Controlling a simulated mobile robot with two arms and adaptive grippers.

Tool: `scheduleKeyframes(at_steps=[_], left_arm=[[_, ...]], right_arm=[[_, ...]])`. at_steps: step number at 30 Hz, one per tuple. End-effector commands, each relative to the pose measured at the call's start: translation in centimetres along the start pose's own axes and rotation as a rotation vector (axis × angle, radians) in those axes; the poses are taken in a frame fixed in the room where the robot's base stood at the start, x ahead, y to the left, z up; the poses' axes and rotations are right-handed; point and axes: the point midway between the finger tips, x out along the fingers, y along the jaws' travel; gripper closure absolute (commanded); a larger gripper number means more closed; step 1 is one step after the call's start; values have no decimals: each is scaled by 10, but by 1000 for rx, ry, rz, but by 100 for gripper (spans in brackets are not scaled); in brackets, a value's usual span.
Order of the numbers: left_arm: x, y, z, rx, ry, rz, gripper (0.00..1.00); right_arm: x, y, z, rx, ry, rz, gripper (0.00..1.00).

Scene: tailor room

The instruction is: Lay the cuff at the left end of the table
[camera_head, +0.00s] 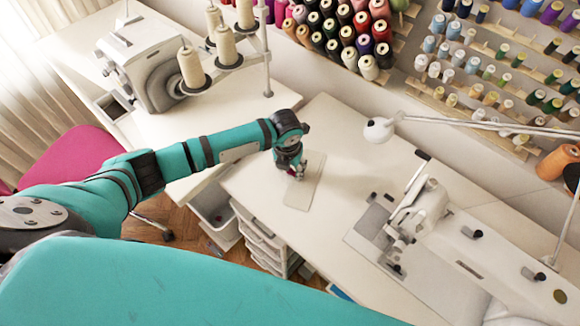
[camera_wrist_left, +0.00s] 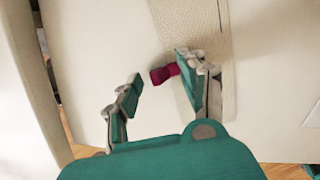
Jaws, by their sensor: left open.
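The cuff (camera_wrist_left: 163,73) is a small dark red folded piece. In the left wrist view it lies on the white table (camera_wrist_left: 105,50) by the edge of a pale textured mat (camera_wrist_left: 190,20). My left gripper (camera_head: 296,174) reaches down over the pale mat (camera_head: 312,190) near the left end of the sewing table (camera_head: 340,135). In the left wrist view the left gripper (camera_wrist_left: 152,90) has its fingers wide apart. The cuff is just beyond the fingertips, nearer the right finger, which partly covers its end. I cannot tell whether they touch. My right gripper is not in view.
A sewing machine (camera_head: 455,235) stands on the right of the table. A lamp (camera_head: 380,130) arches behind it. A serger with thread cones (camera_head: 150,60) is on the left table. Drawers (camera_head: 262,240) stand below. The table between mat and machine is clear.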

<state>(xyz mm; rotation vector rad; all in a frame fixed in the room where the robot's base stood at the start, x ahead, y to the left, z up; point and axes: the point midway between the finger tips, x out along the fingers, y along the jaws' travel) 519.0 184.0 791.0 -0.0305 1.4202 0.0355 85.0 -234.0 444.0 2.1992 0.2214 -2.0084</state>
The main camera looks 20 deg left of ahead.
Motion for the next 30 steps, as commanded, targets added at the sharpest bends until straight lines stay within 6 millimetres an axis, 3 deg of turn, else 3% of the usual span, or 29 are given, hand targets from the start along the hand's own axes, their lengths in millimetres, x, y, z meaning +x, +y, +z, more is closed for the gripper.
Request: scheduleKeyframes(at_steps=[5, 19, 24, 30], left_arm=[[-15, 0, 2, 1, -3, -2, 58], [-106, 0, 2, 1, -3, 0, 58], [-120, 0, 1, -1, 0, 0, 58], [-123, 0, 1, -1, 0, 0, 58]], right_arm=[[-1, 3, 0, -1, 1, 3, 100], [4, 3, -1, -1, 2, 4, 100], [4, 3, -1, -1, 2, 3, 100], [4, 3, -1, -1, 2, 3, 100]])
